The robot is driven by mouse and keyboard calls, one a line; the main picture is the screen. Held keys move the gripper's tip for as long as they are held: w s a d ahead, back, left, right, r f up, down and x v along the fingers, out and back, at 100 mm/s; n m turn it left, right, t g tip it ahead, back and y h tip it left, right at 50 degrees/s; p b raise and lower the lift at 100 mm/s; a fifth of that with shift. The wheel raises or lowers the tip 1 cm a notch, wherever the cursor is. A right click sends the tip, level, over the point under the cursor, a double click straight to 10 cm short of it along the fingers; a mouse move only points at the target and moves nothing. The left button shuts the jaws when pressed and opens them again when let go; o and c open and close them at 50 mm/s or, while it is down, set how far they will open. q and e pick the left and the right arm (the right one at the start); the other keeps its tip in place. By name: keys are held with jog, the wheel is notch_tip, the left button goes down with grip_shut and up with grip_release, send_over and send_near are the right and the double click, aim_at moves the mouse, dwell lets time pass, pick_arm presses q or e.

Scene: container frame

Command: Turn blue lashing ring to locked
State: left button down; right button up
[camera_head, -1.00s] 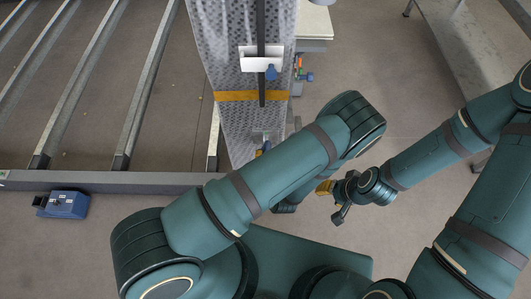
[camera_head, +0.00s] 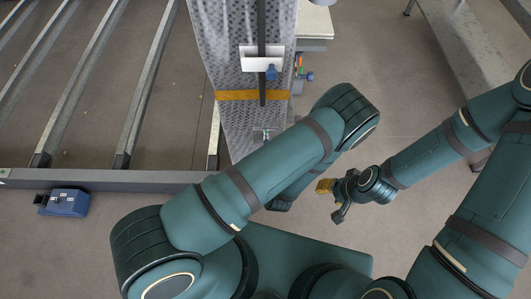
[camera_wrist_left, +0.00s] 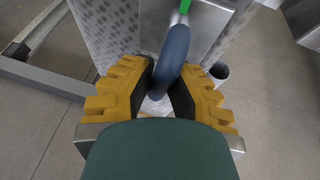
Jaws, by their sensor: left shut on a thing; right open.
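In the head view my left arm covers this gripper and the ring. My right gripper (camera_head: 332,200) is open and empty over the floor, right of my left arm.
A patterned metal post (camera_head: 225,50) carries a dark rod, a yellow band (camera_head: 250,95) and a white bracket (camera_head: 250,60) with a blue knob (camera_head: 272,72). A rail frame (camera_head: 120,181) lies left, with a blue box (camera_head: 66,203) before it.

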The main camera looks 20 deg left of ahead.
pick_arm(q)
jog(key=shift+d+f, duration=0.1)
jog(key=shift+d, duration=0.05)
dwell(0.7)
jog(key=c, duration=0.9)
grip_release()
jog(key=v, duration=0.7)
jog(key=shift+s, duration=0.2)
jog(key=shift+d, duration=0.1)
